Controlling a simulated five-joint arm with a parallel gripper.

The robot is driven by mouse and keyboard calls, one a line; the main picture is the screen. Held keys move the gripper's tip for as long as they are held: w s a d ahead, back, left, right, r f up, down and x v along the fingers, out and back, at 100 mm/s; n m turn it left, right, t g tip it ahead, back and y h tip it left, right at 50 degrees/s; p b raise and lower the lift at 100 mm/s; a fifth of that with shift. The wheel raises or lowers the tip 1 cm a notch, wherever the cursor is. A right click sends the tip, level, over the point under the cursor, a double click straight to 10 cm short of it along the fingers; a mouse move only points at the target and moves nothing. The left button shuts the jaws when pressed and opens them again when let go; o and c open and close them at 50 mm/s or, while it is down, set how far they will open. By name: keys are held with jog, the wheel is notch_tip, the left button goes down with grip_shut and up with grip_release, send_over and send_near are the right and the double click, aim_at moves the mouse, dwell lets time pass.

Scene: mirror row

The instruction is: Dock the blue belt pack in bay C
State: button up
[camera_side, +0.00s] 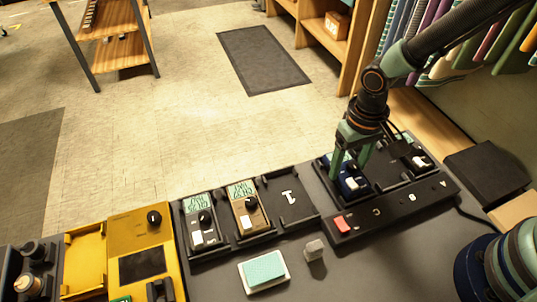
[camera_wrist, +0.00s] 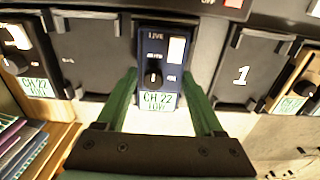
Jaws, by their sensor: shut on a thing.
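The blue belt pack (camera_side: 352,185) is at the left bay of the charging dock (camera_side: 395,207), behind the letter C. In the wrist view the blue pack (camera_wrist: 155,60) lies straight between my fingers, with its knob, white label and green CH 22 screen showing. My gripper (camera_side: 350,166) points down from above, and its green fingers are shut on the pack's two sides; the wrist view also shows the gripper (camera_wrist: 159,82). I cannot tell whether the pack is fully seated on the bay floor.
A black pack (camera_side: 416,160) sits in bay A; bay B between is empty. A teal sponge (camera_side: 264,269) lies in front.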

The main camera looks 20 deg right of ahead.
jog(key=shift+f, duration=0.45)
jog(key=o, duration=1.5)
jog(key=shift+o, duration=0.2)
notch_tip(320, 180, up, 12)
jog(key=shift+r, duration=0.1)
jog(key=s+d+r+t, duration=0.1)
jog(key=d+r+t, duration=0.1)
jog(key=d+r, duration=0.3)
jog(key=s+d+r+t, duration=0.2)
jog(key=d+r, duration=0.3)
jog(key=d, duration=0.6)
jog(key=shift+r+t, duration=0.25)
jog(key=shift+t, duration=0.55)
